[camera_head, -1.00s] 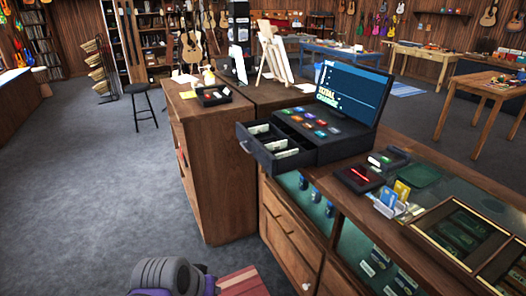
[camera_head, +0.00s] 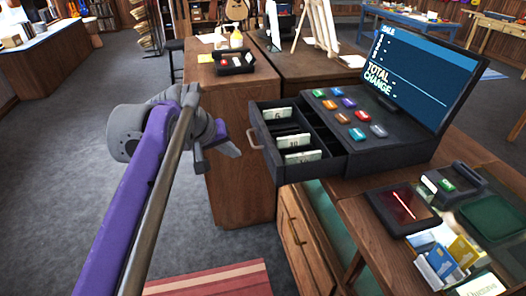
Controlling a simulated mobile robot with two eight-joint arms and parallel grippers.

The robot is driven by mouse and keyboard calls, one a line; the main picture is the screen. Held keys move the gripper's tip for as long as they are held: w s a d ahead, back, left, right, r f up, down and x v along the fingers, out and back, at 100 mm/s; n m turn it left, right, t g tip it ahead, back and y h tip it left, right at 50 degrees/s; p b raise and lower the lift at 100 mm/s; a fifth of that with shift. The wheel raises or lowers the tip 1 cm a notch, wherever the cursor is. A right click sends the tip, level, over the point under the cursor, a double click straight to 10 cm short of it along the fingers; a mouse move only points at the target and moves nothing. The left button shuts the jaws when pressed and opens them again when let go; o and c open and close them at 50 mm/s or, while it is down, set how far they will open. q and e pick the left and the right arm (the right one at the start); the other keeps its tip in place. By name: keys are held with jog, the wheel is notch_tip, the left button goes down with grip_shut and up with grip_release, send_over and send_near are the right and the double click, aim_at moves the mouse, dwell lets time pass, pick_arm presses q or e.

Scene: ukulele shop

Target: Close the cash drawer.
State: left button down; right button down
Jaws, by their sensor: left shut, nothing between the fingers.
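The black cash drawer (camera_head: 287,180) stands pulled out from the left side of the register (camera_head: 390,140), over the counter's edge. Several stacks of notes lie in its compartments, and a grey handle (camera_head: 253,138) is on its front. My left gripper (camera_head: 236,150) is shut and empty, just left of the drawer front and near the handle. I cannot tell whether its tip touches the drawer. The purple and grey left arm comes up from the lower left. My right gripper is out of view.
A wooden cabinet (camera_head: 240,200) stands behind the gripper, with a small black tray (camera_head: 235,68) on top. A card reader (camera_head: 402,208) and card holder (camera_head: 440,262) stand on the counter at the lower right. Open carpet (camera_head: 70,150) lies left.

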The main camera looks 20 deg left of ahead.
aim_at(326, 150)
pick_arm(q)
jog(key=w+d+f+b, duration=0.1)
jog(key=w+d+f, duration=0.4)
jog(key=w+f, duration=0.2)
jog(key=shift+w+f, duration=0.15)
jog(key=shift+f, duration=0.2)
jog(key=w+d+p, duration=0.1)
jog(key=w+d, duration=0.2)
jog(key=d, duration=0.2)
jog(key=w+d+p, duration=0.2)
jog(key=w+d, duration=0.2)
jog(key=d, duration=0.2)
jog(key=w+d+p, duration=0.2)
jog(key=w+d, duration=0.2)
jog(key=d, duration=0.1)
jog(key=shift+d, duration=0.15)
jog(key=shift+d+r, duration=0.1)
